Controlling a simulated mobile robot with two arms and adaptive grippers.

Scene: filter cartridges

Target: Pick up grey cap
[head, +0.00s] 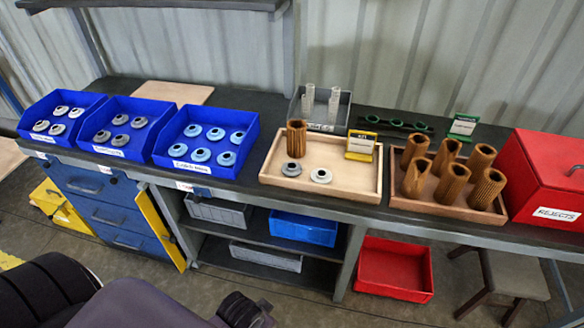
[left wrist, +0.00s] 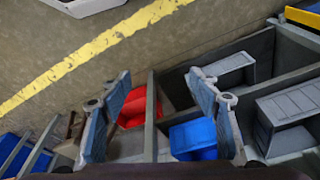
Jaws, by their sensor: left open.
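Grey caps, round with a dark centre, lie in two blue bins: a lighter set (head: 59,111) in the left bin (head: 36,104) and a darker set (head: 120,119) in the middle bin (head: 90,127). Two more caps, a darker grey one (head: 291,169) and a paler one (head: 321,176), lie in the light wooden tray (head: 350,190). My left gripper (left wrist: 160,110) is open and empty, with its two fingers wide apart. In the head view its dark arm is low at the bottom left, in front of the bench and well away from the caps. My right gripper is not in view.
A third blue bin (head: 165,150) holds blue caps. A brown pleated cartridge (head: 296,139) stands in the wooden tray; several more stand in a brown tray (head: 430,198). A red rejects box (head: 545,180) is at right. Below the bench are shelves with bins (head: 303,229) and blue drawers (head: 90,195).

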